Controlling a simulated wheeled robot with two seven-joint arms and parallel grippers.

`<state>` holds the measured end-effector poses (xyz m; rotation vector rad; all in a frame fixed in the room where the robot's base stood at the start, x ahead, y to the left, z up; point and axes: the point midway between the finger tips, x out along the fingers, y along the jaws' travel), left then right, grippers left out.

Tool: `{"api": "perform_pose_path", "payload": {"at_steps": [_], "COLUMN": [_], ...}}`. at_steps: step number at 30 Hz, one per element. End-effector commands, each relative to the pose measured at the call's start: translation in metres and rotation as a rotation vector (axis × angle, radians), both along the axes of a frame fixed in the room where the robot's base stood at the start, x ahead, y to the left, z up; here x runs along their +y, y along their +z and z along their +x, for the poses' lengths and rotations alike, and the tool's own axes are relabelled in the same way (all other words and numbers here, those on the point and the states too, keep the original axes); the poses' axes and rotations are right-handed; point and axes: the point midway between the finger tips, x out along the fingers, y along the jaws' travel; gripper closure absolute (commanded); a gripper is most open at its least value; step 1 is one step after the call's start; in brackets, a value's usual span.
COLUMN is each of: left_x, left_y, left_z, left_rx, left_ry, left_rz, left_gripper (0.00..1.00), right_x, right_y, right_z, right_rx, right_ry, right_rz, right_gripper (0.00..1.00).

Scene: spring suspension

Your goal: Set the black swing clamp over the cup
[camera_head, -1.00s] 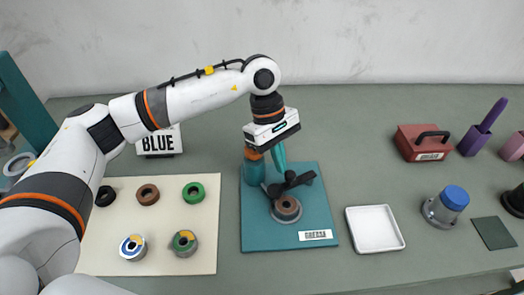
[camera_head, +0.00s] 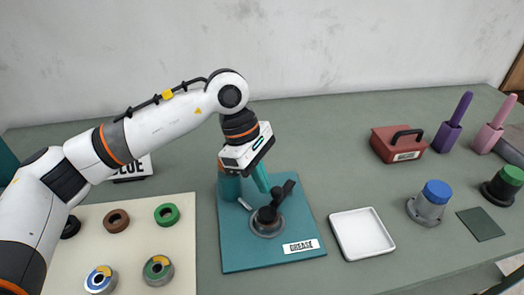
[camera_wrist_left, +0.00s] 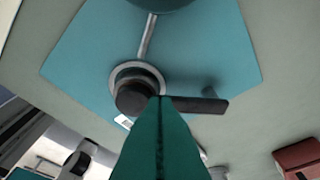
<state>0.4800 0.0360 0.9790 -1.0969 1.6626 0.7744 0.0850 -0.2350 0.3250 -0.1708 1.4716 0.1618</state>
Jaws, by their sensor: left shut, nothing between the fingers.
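The black swing clamp (camera_head: 285,191) is on the teal mat (camera_head: 240,262). Its round black end sits over the middle of the grey ring-shaped cup (camera_head: 264,234), and its handle points up and to the right. The left wrist view shows the clamp's black arm (camera_wrist_left: 200,104) and the cup's grey rim (camera_wrist_left: 137,70), partly covered by the black end. My left gripper (camera_head: 265,190) is shut and empty, pointing down right beside the clamp. In the wrist view its teal fingertips (camera_wrist_left: 161,102) overlap the clamp; contact cannot be told. The right gripper is out of view.
A teal cylinder (camera_head: 229,188) stands behind the cup, with a silver bar beside it. A cream board (camera_head: 135,240) with several rings lies left. A white tray (camera_head: 362,234), red box (camera_head: 397,145) and blue-topped part (camera_head: 431,203) are on the right.

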Motion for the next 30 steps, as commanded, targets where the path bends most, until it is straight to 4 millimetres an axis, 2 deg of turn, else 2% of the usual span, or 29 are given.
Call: {"api": "perform_pose_path", "payload": {"at_steps": [8, 11, 14, 24, 30], "left_x": [0.000, 0.003, 0.007, 0.029, 0.036], "left_y": [0.001, 0.007, 0.021, 0.088, 0.109], "left_z": [0.000, 0.002, 0.004, 0.013, 0.016], "left_rx": [0.000, -0.002, -0.003, -0.003, 0.000], "left_ry": [-0.001, 0.001, 0.001, 0.001, 0.000], "left_rz": [0.000, 0.000, -0.001, -0.001, 0.000], "left_gripper": [1.00, 1.00, 1.00, 1.00, 1.00], "right_x": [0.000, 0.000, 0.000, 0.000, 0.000], "right_y": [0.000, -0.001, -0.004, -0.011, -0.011], "right_z": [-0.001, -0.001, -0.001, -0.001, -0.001], "right_rx": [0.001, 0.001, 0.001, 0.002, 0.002], "right_ry": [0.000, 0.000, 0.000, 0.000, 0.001], "right_rz": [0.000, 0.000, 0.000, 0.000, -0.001], "right_gripper": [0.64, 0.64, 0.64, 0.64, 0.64]}}
